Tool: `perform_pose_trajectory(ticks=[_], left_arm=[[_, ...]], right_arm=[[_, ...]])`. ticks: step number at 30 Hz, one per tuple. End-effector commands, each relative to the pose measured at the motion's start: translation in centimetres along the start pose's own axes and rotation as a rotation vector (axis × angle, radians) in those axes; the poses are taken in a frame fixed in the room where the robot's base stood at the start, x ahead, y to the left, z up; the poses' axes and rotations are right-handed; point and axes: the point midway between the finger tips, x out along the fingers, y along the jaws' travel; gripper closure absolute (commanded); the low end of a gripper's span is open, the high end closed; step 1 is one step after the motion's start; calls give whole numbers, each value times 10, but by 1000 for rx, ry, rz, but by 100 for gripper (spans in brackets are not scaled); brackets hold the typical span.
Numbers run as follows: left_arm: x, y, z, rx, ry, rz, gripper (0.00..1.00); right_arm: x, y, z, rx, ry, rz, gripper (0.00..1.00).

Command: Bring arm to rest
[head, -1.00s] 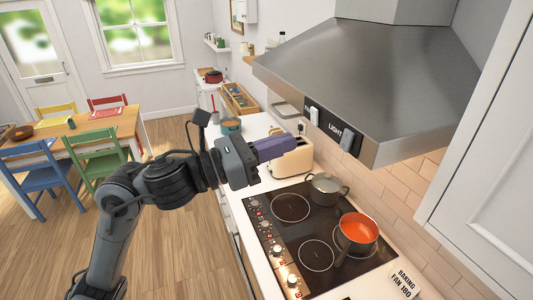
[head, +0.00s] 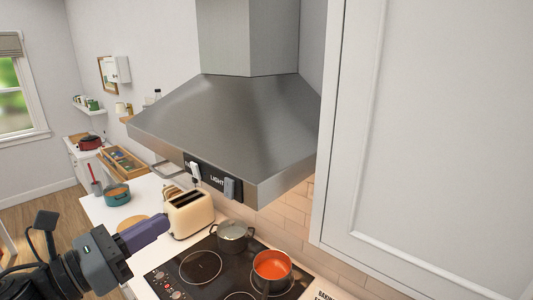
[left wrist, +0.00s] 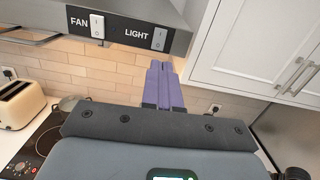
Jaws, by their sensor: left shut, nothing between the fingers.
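My left gripper (head: 150,232) comes in at the lower left of the head view. Its purple fingers are shut with nothing between them, in the air beside the cream toaster (head: 190,212) in the picture. In the left wrist view the closed fingers (left wrist: 166,88) point away, below the hood's switch panel. My right gripper is not in view.
A steel range hood (head: 240,125) with FAN and LIGHT switches (left wrist: 128,30) hangs above the black cooktop (head: 200,268). A grey pot (head: 233,238) and an orange pan (head: 272,266) stand on it. A white cabinet (head: 440,130) fills the right side.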

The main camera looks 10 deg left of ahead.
Motion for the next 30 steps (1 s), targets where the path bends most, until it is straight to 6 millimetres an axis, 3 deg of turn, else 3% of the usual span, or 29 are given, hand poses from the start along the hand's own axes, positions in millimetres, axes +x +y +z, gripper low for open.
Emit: perform_pose_trajectory(ticks=[4,11,17,21,24,30], left_arm=[[7,-12,-72,-147,116,-26,100],[-3,-61,-191,-532,244,21,100],[-43,-91,-277,-1114,307,356,100],[-96,-109,-330,-1635,273,781,100],[-135,-120,-356,-1959,167,1114,100],[-182,-125,-372,-2362,-199,1628,100]], right_arm=[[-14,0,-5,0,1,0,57],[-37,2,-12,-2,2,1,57],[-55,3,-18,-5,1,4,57],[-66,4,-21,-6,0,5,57],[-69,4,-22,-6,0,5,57],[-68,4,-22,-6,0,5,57]])
